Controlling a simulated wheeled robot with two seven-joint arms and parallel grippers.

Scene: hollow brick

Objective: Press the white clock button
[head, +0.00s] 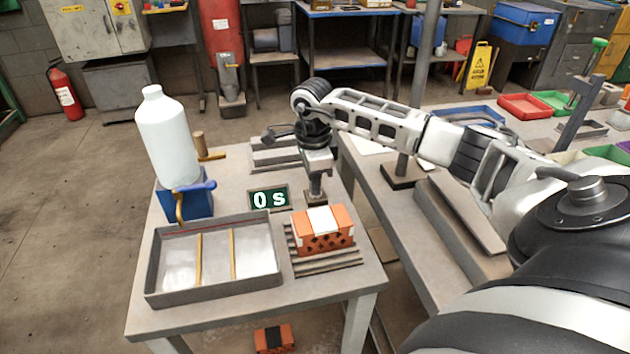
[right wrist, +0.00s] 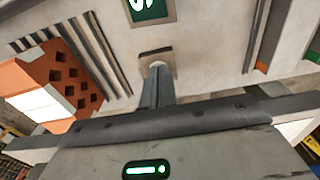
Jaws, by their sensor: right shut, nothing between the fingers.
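The clock (head: 269,198) is a small dark green display reading "0 s" on the near table. Part of it shows at the top of the right wrist view (right wrist: 150,8). Just right of it is the button's small square brown base (right wrist: 155,52), with a pale round button (right wrist: 156,65) on it. My right gripper (head: 316,190) points straight down over this base, fingers shut and empty. In the right wrist view its fingertips (right wrist: 157,75) overlap the button and hide part of it. I cannot tell whether they touch it. My left gripper is not in view.
An orange brick with a white band (head: 324,230) lies on a slatted rack in front of the button. A grey tray (head: 163,292) with water-like contents is at front left.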

